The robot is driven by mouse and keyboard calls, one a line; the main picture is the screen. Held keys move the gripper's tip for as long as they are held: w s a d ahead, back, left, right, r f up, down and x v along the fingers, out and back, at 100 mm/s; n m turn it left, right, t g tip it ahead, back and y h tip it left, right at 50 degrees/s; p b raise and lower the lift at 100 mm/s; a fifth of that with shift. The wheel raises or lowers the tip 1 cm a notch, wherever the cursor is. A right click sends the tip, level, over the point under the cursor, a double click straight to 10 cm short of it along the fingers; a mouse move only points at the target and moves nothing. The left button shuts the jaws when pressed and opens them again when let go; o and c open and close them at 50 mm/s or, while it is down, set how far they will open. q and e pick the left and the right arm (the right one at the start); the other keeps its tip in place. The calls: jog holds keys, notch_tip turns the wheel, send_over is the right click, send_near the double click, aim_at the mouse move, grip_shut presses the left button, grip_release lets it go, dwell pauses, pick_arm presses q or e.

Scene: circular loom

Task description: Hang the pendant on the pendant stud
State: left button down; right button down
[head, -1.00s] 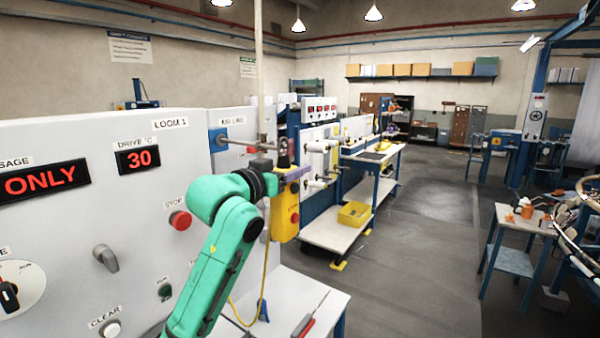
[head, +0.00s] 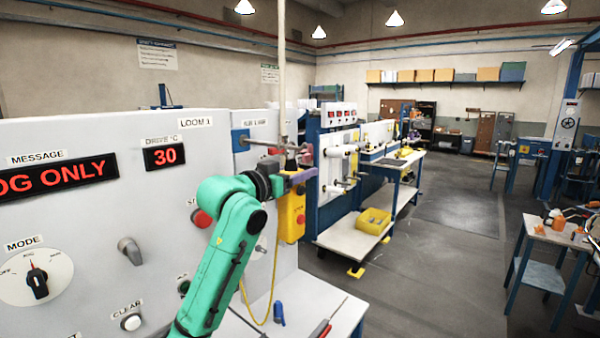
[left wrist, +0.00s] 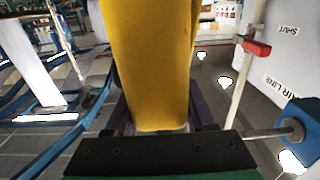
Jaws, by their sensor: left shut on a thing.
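The pendant (head: 291,216) is a yellow box with a red button and a yellow cable looping down from it. My left gripper (head: 299,178) is shut on it and holds it upright in the air beside the loom panel. The pendant fills the middle of the left wrist view (left wrist: 158,65), between the dark fingers. A metal rod (head: 265,144) sticks out from a blue block (head: 240,140) on the panel and looks like the stud. The rod (left wrist: 265,133) also shows at the right of the left wrist view, apart from the pendant. My right gripper is out of view.
The loom panel (head: 90,225) with dial, knobs and buttons stands close on the left. A white bench top (head: 320,298) with a red-handled tool lies below my arm. A red valve handle (left wrist: 256,47) is near the rod. The aisle floor (head: 430,270) is clear.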

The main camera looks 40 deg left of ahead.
pick_arm(q)
jog(key=shift+c, duration=0.8)
grip_release()
jog(key=shift+s, duration=0.1)
jog(key=s+b, duration=0.6)
jog(key=s, duration=0.8)
jog(key=shift+s+d+b, duration=0.2)
jog(key=shift+s+b, duration=0.05)
jog(key=shift+b, duration=0.1)
